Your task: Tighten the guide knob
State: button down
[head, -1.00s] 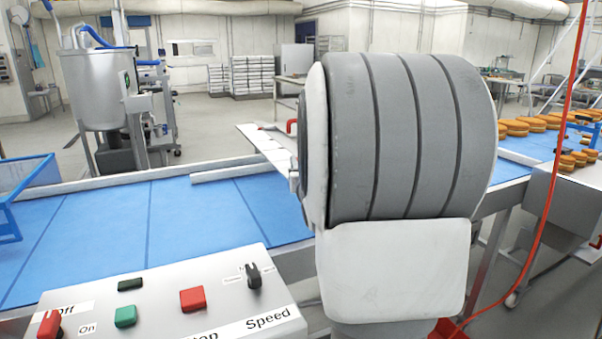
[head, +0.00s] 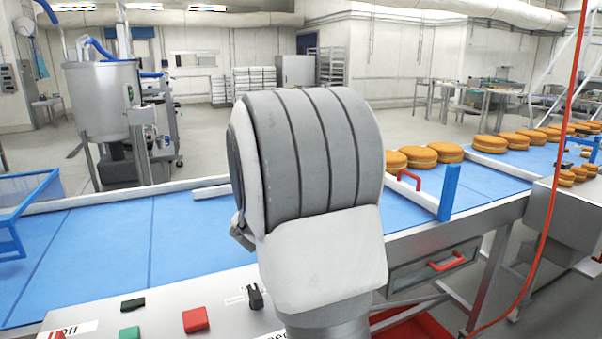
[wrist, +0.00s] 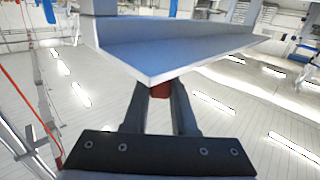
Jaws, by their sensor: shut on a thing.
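My gripper (wrist: 160,90) is shut on a red knob (wrist: 160,87) in the wrist view. The knob sits just under the near corner of a pale, angled guide plate (wrist: 150,62), which hides its upper part. The two dark fingers flank the knob and touch it. In the head view, my arm's large grey joint hides the gripper and the knob. A white guide rail (head: 425,200) with a red handle (head: 408,177) and a blue upright end (head: 448,192) shows over the belt, right of my arm.
The blue conveyor belt (head: 100,245) runs across the view, with several round cakes (head: 445,152) at right. A control box (head: 165,312) with buttons stands in front. A red cable (head: 562,130) hangs at right. A steel vat (head: 98,105) stands behind.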

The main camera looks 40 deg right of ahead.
jog(key=m+g+p, duration=0.1)
jog(key=g+p, duration=0.1)
jog(key=m+g+h+p, duration=0.1)
jog(key=m+g+p, duration=0.1)
jog(key=m+g+h+p, duration=0.1)
jog(key=g+p, duration=0.1)
jog(key=shift+w+r, duration=0.2)
jog(key=shift+r, duration=0.15)
jog(key=m+g+p, duration=0.2)
jog(key=g, duration=0.1)
jog(key=m+g+p, duration=0.2)
jog(key=g, duration=0.2)
jog(key=shift+f+m, duration=0.2)
jog(key=shift+m, duration=0.1)
jog(key=shift+m+g, duration=0.3)
jog(key=shift+g, duration=0.1)
jog(key=c, duration=0.7)
grip_release()
jog(key=shift+f, duration=0.1)
jog(key=v, duration=1.7)
jog(key=shift+a, duration=0.25)
